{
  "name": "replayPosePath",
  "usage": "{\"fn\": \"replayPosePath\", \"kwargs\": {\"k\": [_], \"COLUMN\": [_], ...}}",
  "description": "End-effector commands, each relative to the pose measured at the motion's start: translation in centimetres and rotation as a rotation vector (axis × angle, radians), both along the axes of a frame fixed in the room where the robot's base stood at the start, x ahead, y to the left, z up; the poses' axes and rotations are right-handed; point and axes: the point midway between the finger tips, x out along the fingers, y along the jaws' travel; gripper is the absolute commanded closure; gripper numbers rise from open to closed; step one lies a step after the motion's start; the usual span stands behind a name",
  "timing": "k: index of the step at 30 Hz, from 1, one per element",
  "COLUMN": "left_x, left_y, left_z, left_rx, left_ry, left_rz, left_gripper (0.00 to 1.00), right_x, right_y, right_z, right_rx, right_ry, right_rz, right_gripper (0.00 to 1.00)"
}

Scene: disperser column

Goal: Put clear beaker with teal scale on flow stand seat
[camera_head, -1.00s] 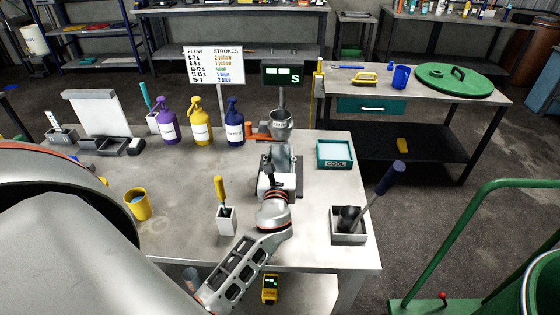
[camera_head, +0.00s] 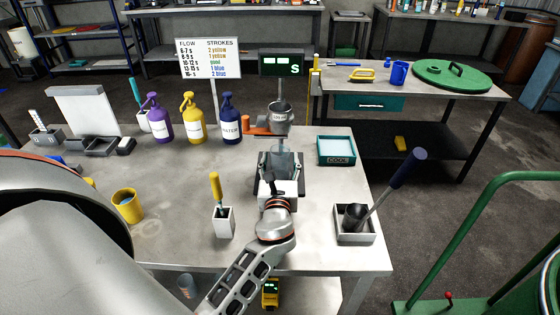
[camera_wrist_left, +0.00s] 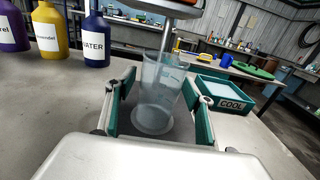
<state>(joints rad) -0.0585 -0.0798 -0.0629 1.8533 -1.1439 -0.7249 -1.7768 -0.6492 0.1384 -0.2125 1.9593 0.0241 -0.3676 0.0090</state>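The clear beaker (camera_wrist_left: 160,85) stands upright between the teal-padded fingers of my left gripper (camera_wrist_left: 158,92) in the left wrist view. A little space shows beside its lower part, so the fingers look open around it. A pale round disc (camera_wrist_left: 152,124) lies at its base; I cannot tell whether this is its bottom or the seat. The scale colour is not clear. In the head view my left gripper (camera_head: 280,168) is at the dark flow stand (camera_head: 297,188), below the metal funnel (camera_head: 279,118). The seat is largely hidden there. My right gripper is not in view.
Purple (camera_head: 158,122), yellow (camera_head: 191,122) and blue (camera_head: 230,122) bottles stand left of the funnel. The teal COOL tray (camera_head: 336,161) is close on the right. A white holder (camera_head: 224,222) with a yellow-handled tool stands front left, a dark-handled tool's box (camera_head: 354,236) front right.

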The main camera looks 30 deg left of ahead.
Motion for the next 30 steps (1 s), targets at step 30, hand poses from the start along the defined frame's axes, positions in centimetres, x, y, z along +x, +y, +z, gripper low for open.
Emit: {"fn": "replayPosePath", "kwargs": {"k": [30], "left_x": [-9.3], "left_y": [-5.7], "left_z": [0.2], "left_rx": [-0.001], "left_ry": [0.001], "left_rz": [-0.001], "left_gripper": [0.47], "right_x": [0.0], "right_y": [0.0], "right_z": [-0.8], "right_rx": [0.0], "right_ry": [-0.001], "right_rz": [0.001], "right_gripper": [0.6]}}
